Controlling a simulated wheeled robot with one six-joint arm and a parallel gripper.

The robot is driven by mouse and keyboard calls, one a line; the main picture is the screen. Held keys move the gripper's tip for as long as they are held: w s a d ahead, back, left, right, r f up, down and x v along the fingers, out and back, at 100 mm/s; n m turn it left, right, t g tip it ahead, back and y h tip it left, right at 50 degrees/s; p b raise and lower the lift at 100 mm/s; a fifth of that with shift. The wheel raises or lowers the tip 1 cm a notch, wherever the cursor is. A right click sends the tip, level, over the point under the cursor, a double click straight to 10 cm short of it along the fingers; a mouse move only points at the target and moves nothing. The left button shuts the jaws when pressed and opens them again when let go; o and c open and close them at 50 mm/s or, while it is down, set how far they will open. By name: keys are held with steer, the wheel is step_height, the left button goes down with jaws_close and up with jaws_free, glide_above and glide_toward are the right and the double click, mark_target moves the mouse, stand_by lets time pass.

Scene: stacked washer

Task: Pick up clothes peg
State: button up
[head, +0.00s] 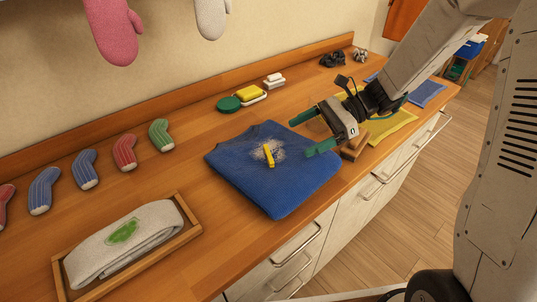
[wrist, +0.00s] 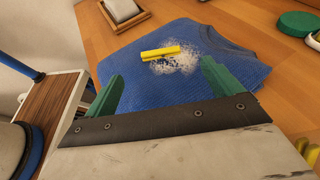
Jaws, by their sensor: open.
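The yellow clothes peg (head: 268,155) lies on the folded blue garment (head: 297,195), beside a patch of pale crumbs or powder. In the wrist view the peg (wrist: 160,52) lies ahead of my fingertips and between their lines, with its length running across the gap. My gripper (head: 307,132) has green fingers and is open and empty. In the head view it is above the right edge of the garment, to the right of the peg and apart from it. In the wrist view my gripper (wrist: 161,82) shows both fingers spread wide. Nothing hides the peg.
A wooden tray (head: 190,219) with a pale folded towel stands at the front left. Several socks (head: 85,168) lie along the left. A green disc (head: 229,104) and a yellow sponge (head: 249,92) are behind the garment. A wooden block (head: 355,146) and yellow cloth (head: 393,126) lie right.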

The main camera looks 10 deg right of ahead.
mark_target(271, 153)
steer(key=shift+w+a+f, duration=0.1)
steer(key=shift+a+f, duration=0.15)
steer(key=x, duration=0.7)
steer(key=shift+s+f, duration=0.1)
steer(key=shift+s, duration=0.1)
steer(key=c, duration=1.1)
